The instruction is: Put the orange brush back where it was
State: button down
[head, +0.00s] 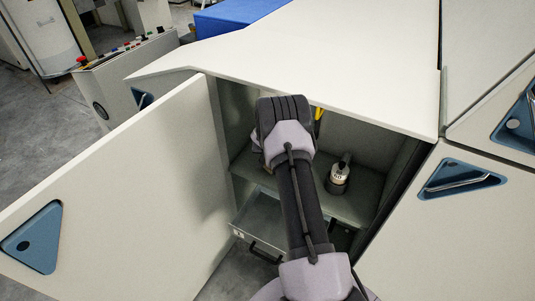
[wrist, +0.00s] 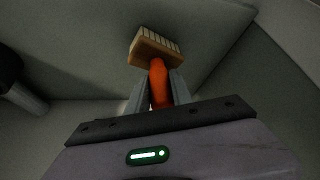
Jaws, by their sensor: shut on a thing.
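The orange brush (wrist: 158,77) shows in the wrist view, with an orange handle and a wooden head (wrist: 153,47) bearing pale bristles. My gripper (wrist: 158,92) is shut on its handle, and the head sticks out beyond the fingertips. In the head view my arm reaches into an open cabinet (head: 233,103) and hides the gripper. I cannot make out the brush for sure there. A small tan patch shows at the left edge of my arm, too little to identify.
A bottle (head: 338,178) with a pale label and dark top stands on the cabinet shelf (head: 368,190), right of my arm. A yellow thing (head: 319,113) shows behind. The open door (head: 130,185) stands left. A pulled-out drawer (head: 244,213) lies below the shelf.

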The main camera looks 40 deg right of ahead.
jog(key=shift+f, duration=0.15)
jog(key=c, duration=1.1)
grip_release()
jog(key=shift+c, duration=0.2)
